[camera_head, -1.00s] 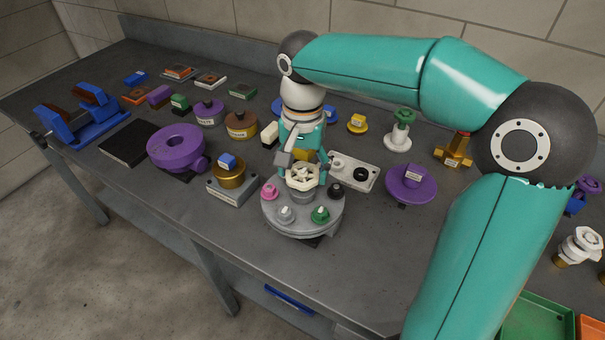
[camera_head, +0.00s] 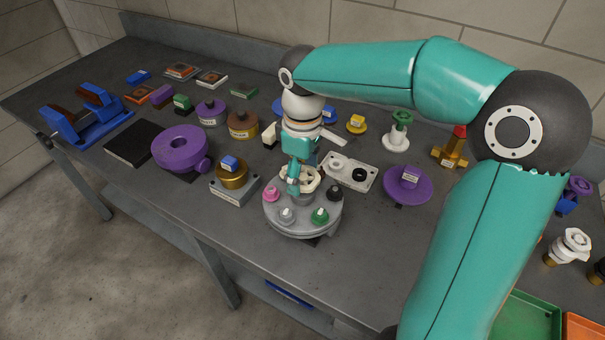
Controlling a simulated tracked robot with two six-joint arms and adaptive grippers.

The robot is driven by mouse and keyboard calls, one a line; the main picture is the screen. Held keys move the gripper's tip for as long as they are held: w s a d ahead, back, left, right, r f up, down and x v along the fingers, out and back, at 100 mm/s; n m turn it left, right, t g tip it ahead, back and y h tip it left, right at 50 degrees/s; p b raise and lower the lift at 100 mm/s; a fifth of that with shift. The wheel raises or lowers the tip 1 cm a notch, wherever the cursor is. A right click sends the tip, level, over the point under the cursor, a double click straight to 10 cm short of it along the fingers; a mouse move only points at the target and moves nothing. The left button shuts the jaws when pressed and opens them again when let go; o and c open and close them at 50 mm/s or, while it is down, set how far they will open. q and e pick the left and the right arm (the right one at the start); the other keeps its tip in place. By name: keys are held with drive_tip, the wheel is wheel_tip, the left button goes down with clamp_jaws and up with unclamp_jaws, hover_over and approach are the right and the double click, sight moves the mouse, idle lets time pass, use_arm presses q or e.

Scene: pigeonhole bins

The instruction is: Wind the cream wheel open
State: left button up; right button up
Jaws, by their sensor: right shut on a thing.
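The cream wheel (camera_head: 312,181) sits at the back centre of a round grey base (camera_head: 303,226) on the bench. The base also carries a pink knob (camera_head: 271,194), a white knob (camera_head: 287,215), a green knob (camera_head: 320,215) and a black knob (camera_head: 334,192). My right gripper (camera_head: 294,188) reaches down from above and is shut on the cream wheel at its left side. The gripper hides part of the wheel's rim. My left gripper is not in view.
A brass cylinder with a blue top (camera_head: 232,176) stands left of the base. Bare bench lies in front.

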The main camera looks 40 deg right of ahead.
sight(303, 177)
drive_tip(key=shift+s+n, duration=0.1)
drive_tip(key=shift+n, duration=0.6)
drive_tip(key=o, duration=1.1)
drive_tip(key=shift+o, duration=0.2)
drive_tip(key=shift+a, duration=0.1)
wheel_tip(303, 177, up, 6)
drive_tip(key=p, duration=0.5)
drive_tip(key=shift+r, duration=0.1)
wheel_tip(303, 177, up, 12)
